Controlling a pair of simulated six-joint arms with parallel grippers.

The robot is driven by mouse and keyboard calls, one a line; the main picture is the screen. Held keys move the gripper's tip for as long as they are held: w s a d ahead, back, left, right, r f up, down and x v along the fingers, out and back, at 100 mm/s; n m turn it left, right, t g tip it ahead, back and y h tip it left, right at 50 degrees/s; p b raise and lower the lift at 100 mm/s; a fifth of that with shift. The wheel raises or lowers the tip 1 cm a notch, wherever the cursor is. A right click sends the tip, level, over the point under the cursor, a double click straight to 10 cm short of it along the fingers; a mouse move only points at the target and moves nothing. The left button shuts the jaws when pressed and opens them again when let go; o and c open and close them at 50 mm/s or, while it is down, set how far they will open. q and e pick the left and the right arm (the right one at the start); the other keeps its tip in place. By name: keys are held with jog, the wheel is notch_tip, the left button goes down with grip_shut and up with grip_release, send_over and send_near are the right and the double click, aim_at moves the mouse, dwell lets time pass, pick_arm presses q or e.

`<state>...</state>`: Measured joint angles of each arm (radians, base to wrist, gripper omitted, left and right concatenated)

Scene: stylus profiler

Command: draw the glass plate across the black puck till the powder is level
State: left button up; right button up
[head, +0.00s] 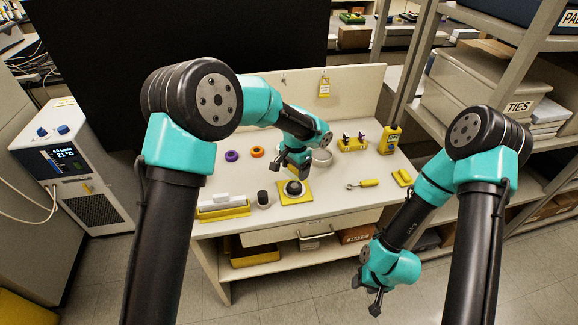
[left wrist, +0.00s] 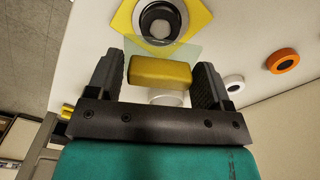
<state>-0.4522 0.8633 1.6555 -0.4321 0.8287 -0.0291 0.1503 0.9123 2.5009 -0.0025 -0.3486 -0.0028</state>
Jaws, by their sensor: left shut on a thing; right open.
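The black puck (head: 294,188) sits on a yellow pad (head: 284,200) at the bench's middle front. In the left wrist view the puck (left wrist: 145,22) is a dark ring around a pale, greyish middle. How level the powder is I cannot tell. My left gripper (head: 292,174) is shut on the yellow grip (left wrist: 160,72) of the glass plate (left wrist: 188,50). The clear plate reaches from the grip toward the puck and overlaps the pad's near part in that view. Whether it touches the puck I cannot tell. My right gripper (head: 374,299) is open and empty, low in front of the bench.
A dark cylinder (head: 262,198) and a yellow holder with a white block (head: 222,208) stand left of the pad. Purple (head: 232,156) and orange (head: 257,152) rings lie behind. A yellow-handled tool (head: 367,183) lies right. A pale round dish (head: 323,157) is behind the gripper.

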aim_at(292, 183)
pick_arm(q)
jog(key=shift+f, duration=0.1)
jog(key=shift+f, duration=2.5)
jog(key=shift+f, duration=0.4)
jog(key=shift+s, duration=0.1)
jog(key=shift+s+d, duration=0.25)
jog(key=shift+d, duration=0.05)
jog(key=shift+s+d, duration=0.15)
jog(key=shift+w+a, duration=0.95)
jog(key=shift+w, duration=0.05)
